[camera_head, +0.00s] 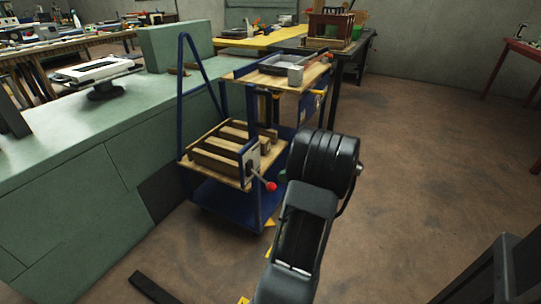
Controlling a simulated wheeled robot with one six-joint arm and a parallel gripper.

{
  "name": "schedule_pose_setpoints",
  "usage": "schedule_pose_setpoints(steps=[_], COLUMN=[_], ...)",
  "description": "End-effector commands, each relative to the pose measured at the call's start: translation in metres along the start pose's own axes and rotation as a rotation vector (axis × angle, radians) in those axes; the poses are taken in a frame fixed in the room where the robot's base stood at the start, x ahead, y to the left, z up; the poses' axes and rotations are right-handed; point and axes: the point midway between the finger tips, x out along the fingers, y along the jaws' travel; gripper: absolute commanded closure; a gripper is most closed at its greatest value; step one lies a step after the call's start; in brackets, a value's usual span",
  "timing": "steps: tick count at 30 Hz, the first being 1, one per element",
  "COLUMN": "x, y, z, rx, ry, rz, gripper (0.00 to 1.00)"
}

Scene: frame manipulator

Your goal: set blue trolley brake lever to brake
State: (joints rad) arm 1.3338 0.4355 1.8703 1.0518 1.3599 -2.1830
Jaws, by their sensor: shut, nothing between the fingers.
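The blue trolley (254,208) stands left of centre, with a blue frame and wooden shelves. A lever ending in a red knob (271,186) sticks out from a light plate (252,162) at the right end of its middle shelf. I cannot tell which setting the lever is in. My arm (318,190) reaches up from the bottom, just right of the red knob. Its black wrist covers part of the trolley's right side. My gripper's fingers do not show. A small dark green shape (283,176) sits between the knob and my arm; I cannot tell what it is.
A green workbench (95,165) runs along the left, close to the trolley. A tray and a small box (295,74) are on the trolley's top shelf. A red table (515,58) stands far right. The floor (430,150) to the right is clear.

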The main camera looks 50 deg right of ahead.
Motion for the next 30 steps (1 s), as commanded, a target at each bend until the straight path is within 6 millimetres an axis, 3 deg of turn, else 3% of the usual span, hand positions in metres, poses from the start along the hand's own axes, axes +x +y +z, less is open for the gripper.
schedule_pose_setpoints(steps=[30], x=[-0.011], y=[0.001], z=[-0.017], rx=[-0.002], ry=[-0.004], rz=[-0.004], gripper=[1.0])
